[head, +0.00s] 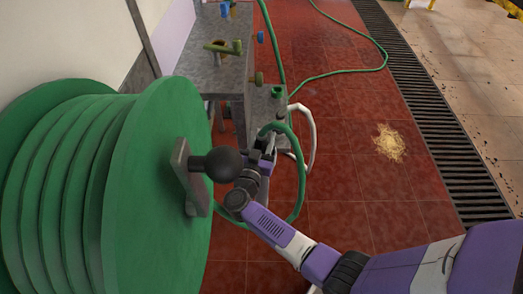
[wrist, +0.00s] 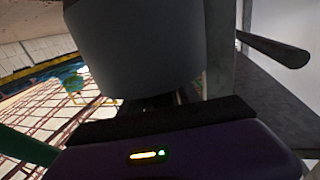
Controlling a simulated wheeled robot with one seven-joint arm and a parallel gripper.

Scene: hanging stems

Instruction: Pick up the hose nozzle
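My gripper (head: 267,148) is at the end of my purple arm, beside the grey stand, with the green hose (head: 300,185) looping around it in the head view. Its fingertips are small there and partly hidden, so I cannot tell whether they are open or shut. I cannot make out the hose nozzle clearly; a small grey shape among the fingers may be part of it. In the wrist view a large dark grey rounded body (wrist: 135,45) fills the upper middle, close to the camera, and hides the fingertips. I cannot tell what it is.
A large green hose reel (head: 160,190) with a black-knobbed crank (head: 222,165) stands close on the left. The grey stand (head: 235,75) carries several coloured fittings. A white hose (head: 312,140) loops beside the gripper. Red tiled floor is open to the right, with a straw-coloured pile (head: 389,143).

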